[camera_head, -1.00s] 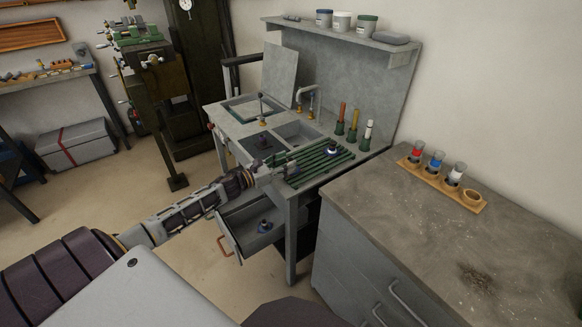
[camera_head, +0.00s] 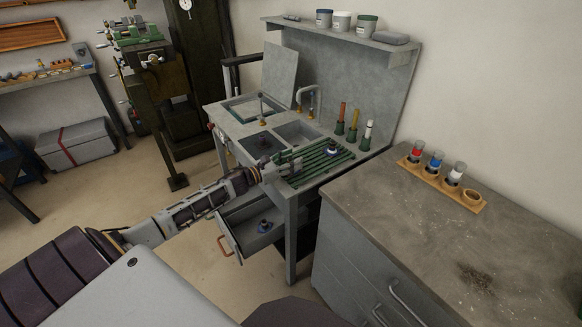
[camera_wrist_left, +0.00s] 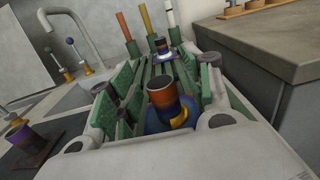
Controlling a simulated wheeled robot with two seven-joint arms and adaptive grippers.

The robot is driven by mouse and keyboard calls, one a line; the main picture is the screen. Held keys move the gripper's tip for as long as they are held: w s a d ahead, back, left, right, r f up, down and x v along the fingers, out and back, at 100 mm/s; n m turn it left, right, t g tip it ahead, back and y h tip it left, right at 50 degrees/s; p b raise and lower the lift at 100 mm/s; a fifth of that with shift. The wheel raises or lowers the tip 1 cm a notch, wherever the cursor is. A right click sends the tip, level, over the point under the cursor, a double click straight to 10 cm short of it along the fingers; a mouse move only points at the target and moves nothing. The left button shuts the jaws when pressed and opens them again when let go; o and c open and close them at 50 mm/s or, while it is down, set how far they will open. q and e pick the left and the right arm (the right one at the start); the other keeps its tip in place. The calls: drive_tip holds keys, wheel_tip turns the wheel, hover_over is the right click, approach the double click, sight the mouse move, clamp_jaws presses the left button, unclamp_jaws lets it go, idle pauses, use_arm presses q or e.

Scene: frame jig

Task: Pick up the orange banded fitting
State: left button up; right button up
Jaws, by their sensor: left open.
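The orange banded fitting (camera_wrist_left: 161,92) stands upright in the left wrist view, with a dark rim, an orange band and a blue and yellow base. It is on the green slatted rack, between the spread fingers of my left gripper (camera_wrist_left: 158,82), close to the palm. I cannot tell whether any finger touches it. In the head view my left gripper (camera_head: 285,168) is open over the front of the rack (camera_head: 322,162), and I cannot make out the fitting there. My right gripper is not in view.
Another fitting (camera_wrist_left: 162,47) stands farther back on the rack. A purple and orange fitting (camera_wrist_left: 20,135) stands at left. The open drawer (camera_head: 240,232) below holds a blue-based fitting (camera_head: 265,226). Upright colored handles (camera_head: 353,122) stand behind the rack. A grey cabinet (camera_head: 400,215) is at right.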

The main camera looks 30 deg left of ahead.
use_arm(q)
drive_tip(key=shift+c, duration=0.4)
drive_tip(key=c, duration=1)
clamp_jaws()
drive_tip(key=shift+r, duration=0.15)
wheel_tip(320, 180, up, 8)
drive_tip(key=shift+p, duration=0.4)
drive_tip(key=shift+r, duration=0.9)
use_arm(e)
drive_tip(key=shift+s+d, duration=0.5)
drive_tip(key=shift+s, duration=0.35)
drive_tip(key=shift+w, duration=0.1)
use_arm(q)
drive_tip(key=shift+s+f, duration=0.1)
